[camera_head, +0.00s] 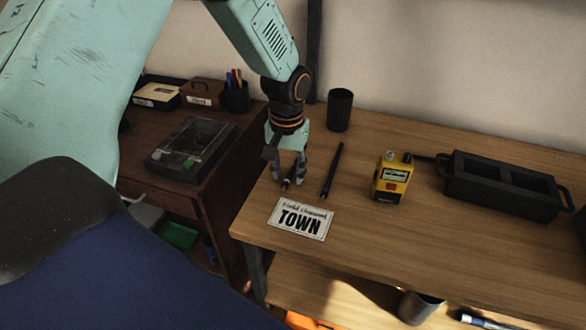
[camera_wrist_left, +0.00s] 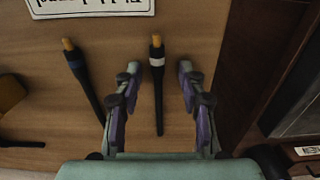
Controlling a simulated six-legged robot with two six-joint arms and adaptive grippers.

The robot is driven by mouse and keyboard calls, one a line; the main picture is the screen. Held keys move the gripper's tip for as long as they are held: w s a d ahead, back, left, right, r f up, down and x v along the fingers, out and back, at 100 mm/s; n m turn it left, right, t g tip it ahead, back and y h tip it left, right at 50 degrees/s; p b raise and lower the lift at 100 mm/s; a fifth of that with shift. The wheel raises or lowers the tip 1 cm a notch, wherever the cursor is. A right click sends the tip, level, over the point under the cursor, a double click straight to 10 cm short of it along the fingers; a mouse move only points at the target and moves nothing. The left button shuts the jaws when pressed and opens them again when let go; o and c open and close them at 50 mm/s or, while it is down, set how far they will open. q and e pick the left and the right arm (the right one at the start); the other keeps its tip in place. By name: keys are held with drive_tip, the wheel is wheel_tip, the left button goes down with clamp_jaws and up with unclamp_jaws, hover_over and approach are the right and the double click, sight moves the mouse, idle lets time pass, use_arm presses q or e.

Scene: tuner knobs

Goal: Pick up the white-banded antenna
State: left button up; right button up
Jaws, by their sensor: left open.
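The white-banded antenna (camera_wrist_left: 157,85) is a black rod with a white band and an orange-brown tip, lying on the wooden table. In the left wrist view it lies between the fingers of my left gripper (camera_wrist_left: 157,82), which is open and stands on both sides of it with gaps. In the head view my left gripper (camera_head: 287,178) points down over this antenna (camera_head: 287,184), which is mostly hidden there. A second antenna with a blue band (camera_wrist_left: 82,75) lies beside it, outside the fingers; it also shows in the head view (camera_head: 332,171). My right gripper is not in view.
A card reading TOWN (camera_head: 300,219) lies in front of the antennas. A yellow handheld radio (camera_head: 392,178), a black cup (camera_head: 340,110) and a black open tray (camera_head: 500,184) stand on the table. A darker desk with a clear-lidded box (camera_head: 190,148) is at the left.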

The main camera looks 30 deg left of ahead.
use_arm(q)
drive_tip(key=shift+s+d+r, duration=0.1)
drive_tip(key=shift+d+r, duration=0.1)
drive_tip(key=c, duration=0.4)
clamp_jaws()
wheel_tip(320, 180, up, 10)
drive_tip(key=p, duration=0.1)
